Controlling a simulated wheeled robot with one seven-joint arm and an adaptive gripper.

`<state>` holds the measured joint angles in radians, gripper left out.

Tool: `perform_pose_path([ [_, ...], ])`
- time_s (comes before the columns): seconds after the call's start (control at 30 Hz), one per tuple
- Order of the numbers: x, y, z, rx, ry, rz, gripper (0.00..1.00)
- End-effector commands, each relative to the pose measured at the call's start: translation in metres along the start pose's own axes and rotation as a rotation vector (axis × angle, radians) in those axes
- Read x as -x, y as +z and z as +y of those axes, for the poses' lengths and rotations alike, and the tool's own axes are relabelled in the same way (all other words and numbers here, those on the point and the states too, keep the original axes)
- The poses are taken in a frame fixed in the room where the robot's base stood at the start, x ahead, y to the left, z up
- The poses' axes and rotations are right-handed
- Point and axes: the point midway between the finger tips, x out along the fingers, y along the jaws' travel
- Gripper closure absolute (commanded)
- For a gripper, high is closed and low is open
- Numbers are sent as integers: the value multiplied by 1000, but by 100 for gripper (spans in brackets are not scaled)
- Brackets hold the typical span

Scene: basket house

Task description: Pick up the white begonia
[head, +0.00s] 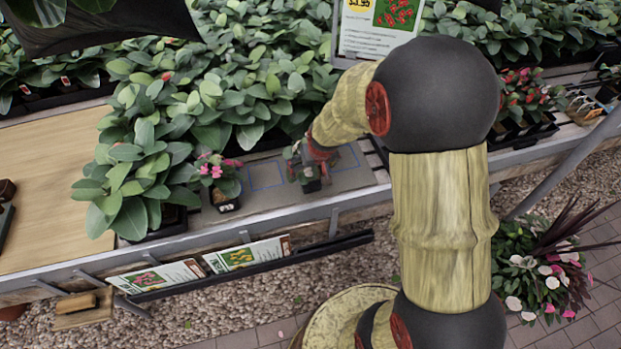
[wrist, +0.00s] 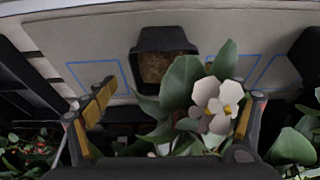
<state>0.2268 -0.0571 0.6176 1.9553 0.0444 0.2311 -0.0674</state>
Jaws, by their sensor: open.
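The white begonia (wrist: 218,97) shows in the wrist view, with white, yellow-centred flowers and broad green leaves. My gripper (wrist: 175,102) is open around its foliage. The flowers are close to the right finger, and a gap separates the leaves from the left finger. A black square pot with brown soil (wrist: 165,66) is just beyond the leaves; I cannot tell whether the plant is rooted in it. In the head view my gripper (head: 312,162) is low over the bench at a small dark pot (head: 311,184). The white flowers are hidden there.
A pink-flowered potted plant (head: 220,178) stands to the left on the bench. Dense leafy plants (head: 240,85) fill the back. Blue outlined squares (head: 266,174) mark the grey bench surface. Sign cards (head: 245,256) line the front edge. A bare wooden board (head: 45,170) is at far left.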

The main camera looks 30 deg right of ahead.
Motion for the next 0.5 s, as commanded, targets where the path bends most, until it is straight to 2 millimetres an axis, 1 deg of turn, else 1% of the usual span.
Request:
perform_pose_path([
  [0.03,-8,2,0,1,0,-3,15],
  [0.1,-16,2,0,1,0,-3,15],
  [0.27,-27,2,-1,1,0,-2,15],
  [0.33,-34,2,-2,1,0,-2,15],
  [0.5,-60,4,-6,2,0,-5,15],
])
